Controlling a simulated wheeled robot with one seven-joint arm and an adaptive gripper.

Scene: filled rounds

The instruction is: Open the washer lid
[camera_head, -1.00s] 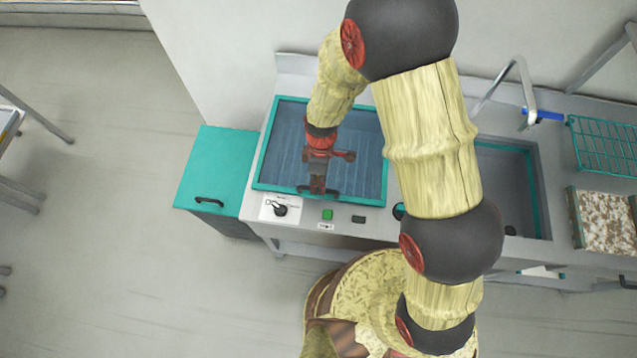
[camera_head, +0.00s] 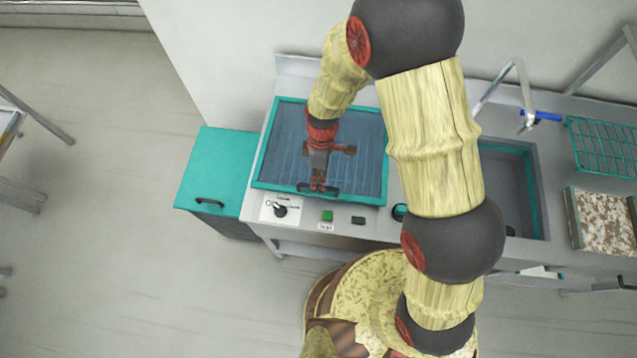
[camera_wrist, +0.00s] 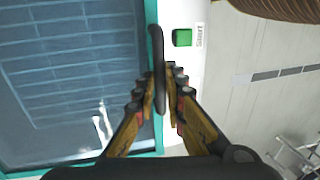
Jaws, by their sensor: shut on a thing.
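The washer lid (camera_head: 285,150) is a dark blue see-through panel in a teal frame on the grey counter; it looks flat and closed. Its black handle (camera_head: 330,190) is at the middle of the front edge. My gripper (camera_head: 317,187) reaches down over the lid to this handle. In the wrist view, the lid (camera_wrist: 65,60) fills the left side, and the dark handle bar (camera_wrist: 156,50) runs between the fingers of my gripper (camera_wrist: 166,75), which is shut on it. My arm covers part of the lid's back.
A knob (camera_head: 280,209) and a green button (camera_head: 327,215) sit on the front panel. A teal cabinet (camera_head: 215,165) stands left. A sink (camera_head: 510,190), blue-handled faucet (camera_head: 541,116) and green rack (camera_head: 603,147) are to the right. Open floor lies at front left.

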